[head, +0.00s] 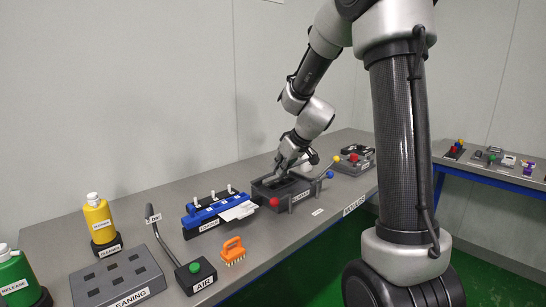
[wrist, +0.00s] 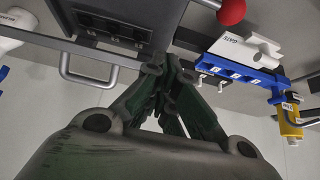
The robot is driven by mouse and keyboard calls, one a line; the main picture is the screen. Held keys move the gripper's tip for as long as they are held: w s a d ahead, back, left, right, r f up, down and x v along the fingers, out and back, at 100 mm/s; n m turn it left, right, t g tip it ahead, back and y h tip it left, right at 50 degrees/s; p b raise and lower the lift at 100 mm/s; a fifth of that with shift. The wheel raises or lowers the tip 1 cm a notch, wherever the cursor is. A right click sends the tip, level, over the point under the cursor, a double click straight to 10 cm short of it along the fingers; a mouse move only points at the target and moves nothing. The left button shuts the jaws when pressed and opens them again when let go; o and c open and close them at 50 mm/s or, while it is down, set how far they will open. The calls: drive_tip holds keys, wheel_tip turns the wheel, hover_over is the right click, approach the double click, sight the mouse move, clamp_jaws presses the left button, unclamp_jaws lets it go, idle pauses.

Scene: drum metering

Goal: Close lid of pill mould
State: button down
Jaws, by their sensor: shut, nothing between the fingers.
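The dark grey box that looks like the pill mould (head: 300,200) sits on the grey bench in the head view, with a red ball knob (head: 274,202) at its near left corner and levers at its right. In the wrist view, its dark body (wrist: 115,22) fills the top, with a metal bar handle (wrist: 88,78) along its edge. I cannot tell which part is the lid or how far it is open. My gripper (head: 284,174) is over the box, pointing down; its fingertips (wrist: 172,62) are together and empty, close to the box edge. Whether they touch it is unclear.
A blue rack (head: 205,213) with a white piece (head: 238,211) stands left of the box. An orange brush (head: 233,251), an AIR unit (head: 197,275) with a bent arm and a yellow bottle (head: 98,218) are further left. Another fixture (head: 352,163) stands behind right.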

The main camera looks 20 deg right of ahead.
drive_tip(key=shift+s+d+f, duration=0.15)
drive_tip(key=shift+s+f, duration=0.2)
drive_tip(key=shift+f, duration=0.3)
drive_tip(key=shift+s+d+f, duration=0.1)
drive_tip(key=shift+s+f, duration=0.25)
drive_tip(key=shift+f, duration=0.35)
drive_tip(key=shift+s+d+f, duration=0.15)
drive_tip(key=shift+s+f, duration=0.2)
drive_tip(key=shift+f, duration=0.3)
